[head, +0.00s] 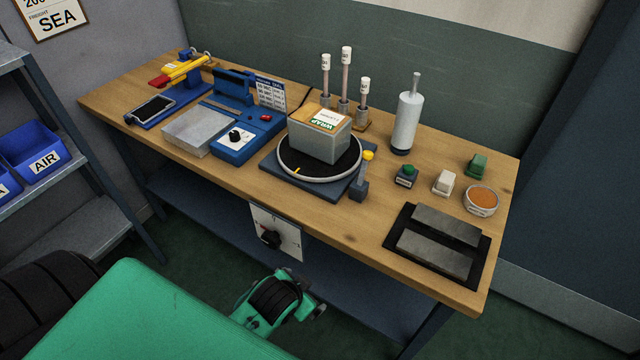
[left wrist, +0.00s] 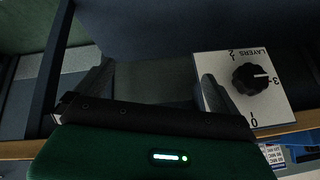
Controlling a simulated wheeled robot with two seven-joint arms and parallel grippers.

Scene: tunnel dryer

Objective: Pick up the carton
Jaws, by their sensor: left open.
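The carton (head: 320,142) is a grey box with an orange-brown top and a green and white label reading WRAP. It sits upright on a round dark turntable (head: 284,165) with a pale rim, near the middle of the bench. My left gripper (head: 288,292) is low in front of the bench, below its front edge and well apart from the carton. In the left wrist view its two fingers (left wrist: 155,80) are spread with nothing between them. The carton does not show in that view. My right gripper is in neither view.
A white LAYERS dial panel (head: 276,232) hangs from the bench's front edge, close to my left gripper; it also shows in the left wrist view (left wrist: 245,88). A blue control box (head: 245,135) stands left of the turntable, capped rods (head: 345,80) behind, a grey-white cylinder (head: 407,120) right.

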